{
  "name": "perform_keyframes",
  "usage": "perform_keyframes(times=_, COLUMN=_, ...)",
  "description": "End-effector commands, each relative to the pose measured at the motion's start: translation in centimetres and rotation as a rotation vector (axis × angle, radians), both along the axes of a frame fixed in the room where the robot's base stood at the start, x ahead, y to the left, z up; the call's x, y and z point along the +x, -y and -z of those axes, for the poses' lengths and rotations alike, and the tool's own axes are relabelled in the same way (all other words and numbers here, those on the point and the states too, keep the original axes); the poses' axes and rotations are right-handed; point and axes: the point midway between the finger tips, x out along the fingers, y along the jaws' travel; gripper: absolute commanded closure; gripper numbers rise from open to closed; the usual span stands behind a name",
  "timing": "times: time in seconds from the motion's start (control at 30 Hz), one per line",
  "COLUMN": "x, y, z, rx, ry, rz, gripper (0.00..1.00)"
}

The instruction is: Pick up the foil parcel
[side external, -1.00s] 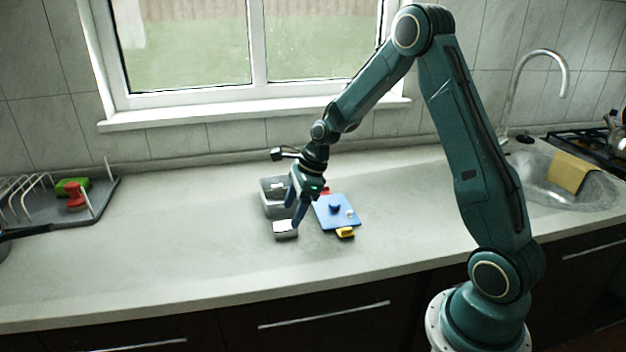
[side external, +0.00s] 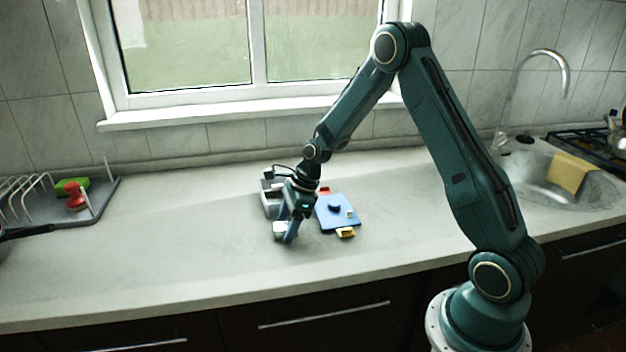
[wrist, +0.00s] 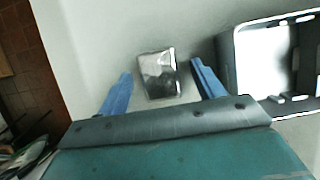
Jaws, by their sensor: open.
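The foil parcel (wrist: 157,75) is a small shiny silver block lying on the counter. In the wrist view it lies between the two blue fingers of my gripper (wrist: 162,88), with a gap on each side. In the side view the parcel (side external: 279,228) is partly hidden behind my gripper (side external: 285,236), which is low over the counter at the parcel. My gripper is open and holds nothing. Whether the fingertips touch the counter cannot be told.
A grey container (side external: 269,199) stands just behind the parcel; it also shows in the wrist view (wrist: 233,72). A blue board (side external: 337,214) with a yellow piece (side external: 345,232) lies to the right. A dish rack (side external: 100,202) stands far left.

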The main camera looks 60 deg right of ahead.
Motion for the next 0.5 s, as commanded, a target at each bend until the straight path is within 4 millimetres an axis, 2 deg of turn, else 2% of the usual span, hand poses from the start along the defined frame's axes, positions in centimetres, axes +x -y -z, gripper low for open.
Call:
perform_keyframes(times=0.07, x=-0.01, y=0.01, z=-0.02, rx=0.0, ry=0.0, rz=0.0, gripper=0.33)
perform_keyframes(times=0.33, x=-0.01, y=0.0, z=-0.02, rx=0.0, ry=0.0, rz=0.0, gripper=0.82)
perform_keyframes(times=0.5, x=0.0, y=-0.01, z=-0.04, rx=0.001, ry=0.001, rz=0.0, gripper=0.82)
